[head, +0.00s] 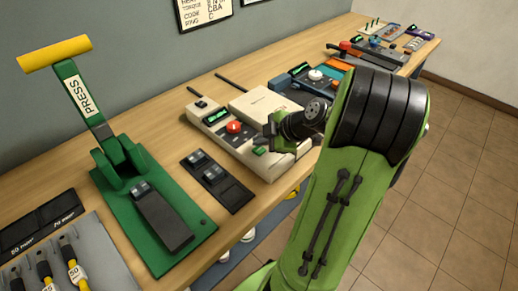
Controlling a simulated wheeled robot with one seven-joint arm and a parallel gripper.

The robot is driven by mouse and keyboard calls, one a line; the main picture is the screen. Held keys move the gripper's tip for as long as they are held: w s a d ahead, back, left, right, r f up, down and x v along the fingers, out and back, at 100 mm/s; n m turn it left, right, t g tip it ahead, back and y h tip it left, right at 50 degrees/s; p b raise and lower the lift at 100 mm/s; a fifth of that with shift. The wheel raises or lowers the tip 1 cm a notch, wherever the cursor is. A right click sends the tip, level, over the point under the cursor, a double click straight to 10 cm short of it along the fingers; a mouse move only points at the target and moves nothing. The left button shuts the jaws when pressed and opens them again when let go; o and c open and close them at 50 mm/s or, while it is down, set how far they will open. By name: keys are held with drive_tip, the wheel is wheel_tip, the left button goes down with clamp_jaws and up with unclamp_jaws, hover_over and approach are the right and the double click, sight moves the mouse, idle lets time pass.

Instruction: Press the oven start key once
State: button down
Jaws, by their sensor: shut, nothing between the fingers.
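The cream oven unit (276,170) stands on the wooden bench in the middle of the head view. Its control strip has a small lit green display (217,116), a round red button (235,127) and a small green piece, seemingly the start key (260,150). My gripper (270,130) is shut and empty. It is just over the near right part of the oven, close to the green piece and to the right of the red button. I cannot tell whether the fingertips touch anything. My gripper and arm hide part of the oven's right side.
A green lever press (185,250) with a yellow handle stands to the left on the bench (175,135). A black tray (222,185) lies between it and the oven. Several devices, including a blue one (290,83), crowd the bench beyond. Tiled floor (465,180) is open at right.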

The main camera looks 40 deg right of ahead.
sight(262, 151)
drive_tip(key=shift+f, duration=0.15)
drive_tip(key=shift+f+b, duration=0.3)
drive_tip(key=shift+b, duration=0.35)
drive_tip(key=shift+f+b, duration=0.45)
drive_tip(key=shift+b, duration=0.1)
idle(0.3)
drive_tip(key=shift+r+p, duration=0.5)
drive_tip(key=shift+r, duration=0.4)
drive_tip(key=shift+r, duration=0.1)
drive_tip(key=shift+r+p, duration=1.75)
drive_tip(key=shift+r, duration=0.75)
drive_tip(key=shift+f, duration=0.1)
